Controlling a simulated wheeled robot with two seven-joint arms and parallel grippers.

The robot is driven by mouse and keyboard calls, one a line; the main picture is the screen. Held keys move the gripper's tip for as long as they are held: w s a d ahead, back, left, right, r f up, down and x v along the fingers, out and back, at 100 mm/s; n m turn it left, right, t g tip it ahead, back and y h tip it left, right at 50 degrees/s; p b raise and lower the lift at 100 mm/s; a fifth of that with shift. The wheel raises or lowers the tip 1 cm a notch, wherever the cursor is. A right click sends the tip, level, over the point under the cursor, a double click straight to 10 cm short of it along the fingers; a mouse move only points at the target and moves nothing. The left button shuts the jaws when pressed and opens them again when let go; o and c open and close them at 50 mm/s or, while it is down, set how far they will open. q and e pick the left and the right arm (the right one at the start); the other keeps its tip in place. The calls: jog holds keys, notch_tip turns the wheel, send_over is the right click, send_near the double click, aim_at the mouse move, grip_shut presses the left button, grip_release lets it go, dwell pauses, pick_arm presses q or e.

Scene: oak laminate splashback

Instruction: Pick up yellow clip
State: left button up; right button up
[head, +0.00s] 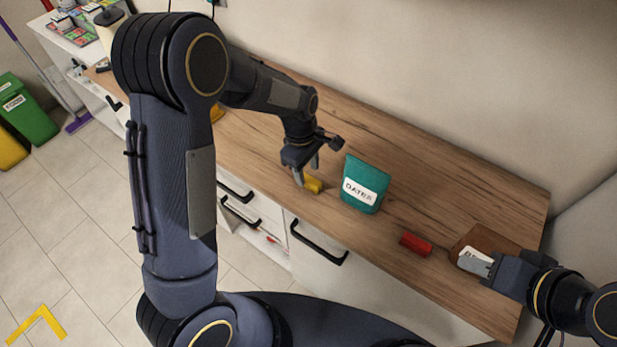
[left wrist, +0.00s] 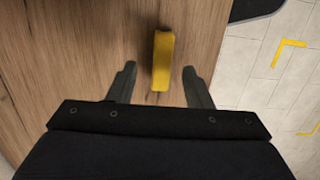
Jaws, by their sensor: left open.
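The yellow clip (head: 313,184) lies on the wooden counter, left of the teal dates bag. In the left wrist view the yellow clip (left wrist: 162,60) lies lengthwise, its near end between the fingertips. My left gripper (head: 305,174) is over the clip, open; its fingers (left wrist: 158,85) stand on both sides of the clip with gaps. My right gripper (head: 484,265) is at the right end of the counter by a brown item with a white label (head: 475,262); whether its jaws are open is unclear.
The teal dates bag (head: 365,184) stands just right of the left gripper. A red clip-like object (head: 416,244) lies further right. The counter's front edge, above drawers with black handles (head: 318,245), is close to the clip. The counter behind is clear.

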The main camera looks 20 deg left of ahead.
aim_at(309, 178)
pick_arm(q)
jog(key=f, duration=0.3)
jog(key=shift+s+d+f, duration=0.2)
jog(key=shift+d, duration=0.05)
grip_shut()
jog(key=shift+r, duration=0.15)
